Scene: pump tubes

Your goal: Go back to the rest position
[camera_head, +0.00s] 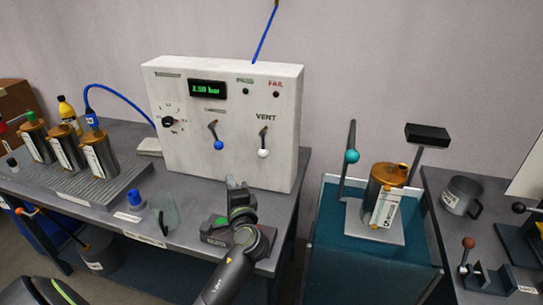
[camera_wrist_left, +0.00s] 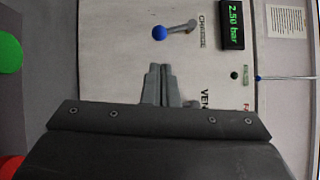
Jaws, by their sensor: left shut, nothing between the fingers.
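My left gripper (camera_head: 237,184) stands in front of the white pump panel (camera_head: 185,152), below its two levers. Its fingers are closed together with nothing between them, as the left wrist view also shows (camera_wrist_left: 160,70). The blue-knobbed lever (camera_head: 218,145) and the white-knobbed VENT lever (camera_head: 263,152) both hang downward. In the left wrist view the blue knob (camera_wrist_left: 159,33) is apart from the fingertips, and the VENT lever is mostly hidden behind the gripper. The display (camera_head: 207,89) reads 2.50 bar. My right gripper is not in view.
Several metal canisters (camera_head: 66,148) stand in a rack at left, one joined to a blue hose (camera_head: 115,93). A blue cap (camera_head: 134,198) and a clear vessel (camera_head: 164,214) lie near the left gripper. A teal-sided tank (camera_head: 352,258) holds another canister (camera_head: 385,190) at right.

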